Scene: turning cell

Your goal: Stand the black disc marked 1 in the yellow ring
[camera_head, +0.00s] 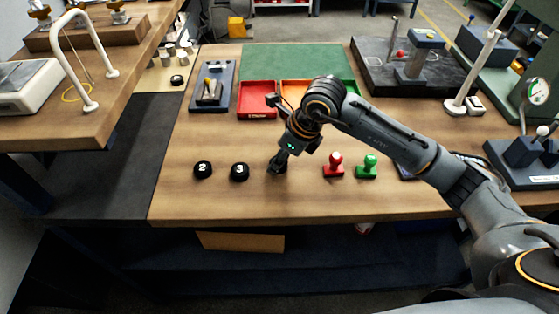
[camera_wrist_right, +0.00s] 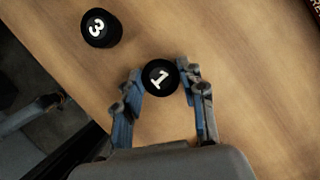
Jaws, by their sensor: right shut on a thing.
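The black disc marked 1 (camera_wrist_right: 160,77) is between the two fingers of my right gripper (camera_wrist_right: 158,84) in the right wrist view, its number facing the camera. The gripper is shut on it. In the head view the right gripper (camera_head: 278,163) points down at the front of the wooden bench, and the disc is hard to tell from the dark fingers. I cannot tell whether the disc touches the bench. The yellow ring (camera_head: 65,97) lies on the left wooden bench, under a white arched rail.
Black discs marked 2 (camera_head: 203,170) and 3 (camera_head: 239,172) stand left of the gripper. A red stamp (camera_head: 333,167) and a green stamp (camera_head: 367,168) stand to its right. A red tray (camera_head: 243,111) is behind. The white rail (camera_head: 104,52) arches near the ring. A dark gap separates the benches.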

